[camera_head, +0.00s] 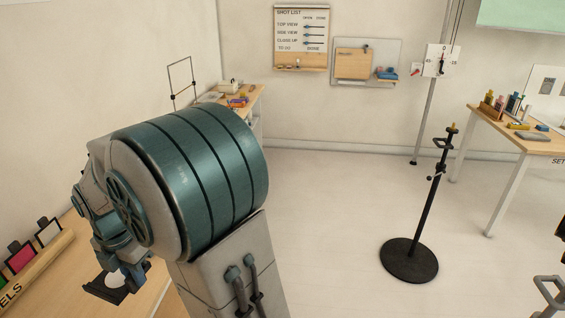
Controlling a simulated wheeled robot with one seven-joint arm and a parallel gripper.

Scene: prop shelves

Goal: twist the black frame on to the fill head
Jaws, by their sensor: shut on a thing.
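My gripper (123,279) is at the lower left, low over the wooden table and partly hidden by my own arm. It is shut on a flat black piece (97,289), which looks like the black frame. A pale round patch shows beside it, and I cannot tell whether that is part of the piece. The fill head cannot be made out; my large arm link covers much of the left side.
A rack (36,272) of coloured cards stands on the table left of my gripper. A thin wire square (181,79) rises behind my arm. A black stand (428,205) with a round base is on the floor at right. A side table (510,130) holds small items. The middle floor is clear.

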